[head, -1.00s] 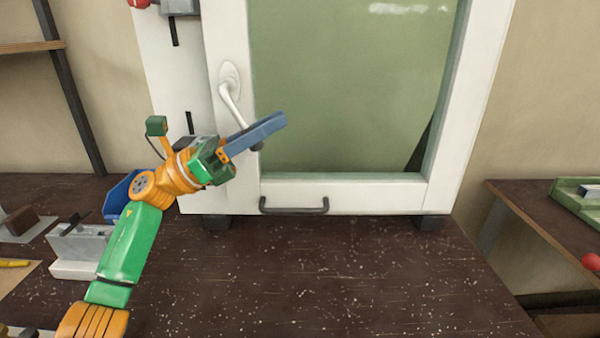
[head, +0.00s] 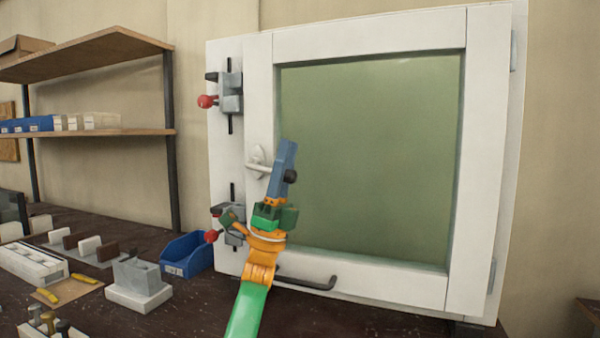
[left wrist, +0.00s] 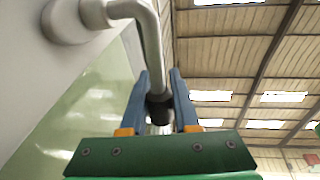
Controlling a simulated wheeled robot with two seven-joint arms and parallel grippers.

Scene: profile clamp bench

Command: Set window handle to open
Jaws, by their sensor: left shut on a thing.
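The white window handle (head: 257,160) sits on the left stile of the white window frame (head: 375,42). Its lever points right, roughly level and slightly downward, toward the green pane. My left gripper (head: 288,150) reaches up from below, with its blue fingers across the lever. The lever's dark end shows just right of the fingers; the fingers hide part of the lever. In the left wrist view the handle (left wrist: 150,35) bends from its round base and runs between the two fingers (left wrist: 158,78), which are shut on it near its dark tip. My right gripper is out of view.
Clamps with red knobs, upper (head: 230,92) and lower (head: 228,222), stand left of the window. A dark pull bar (head: 308,282) is on the bottom rail. A blue bin (head: 186,256) and a grey block fixture (head: 140,280) stand on the bench at left.

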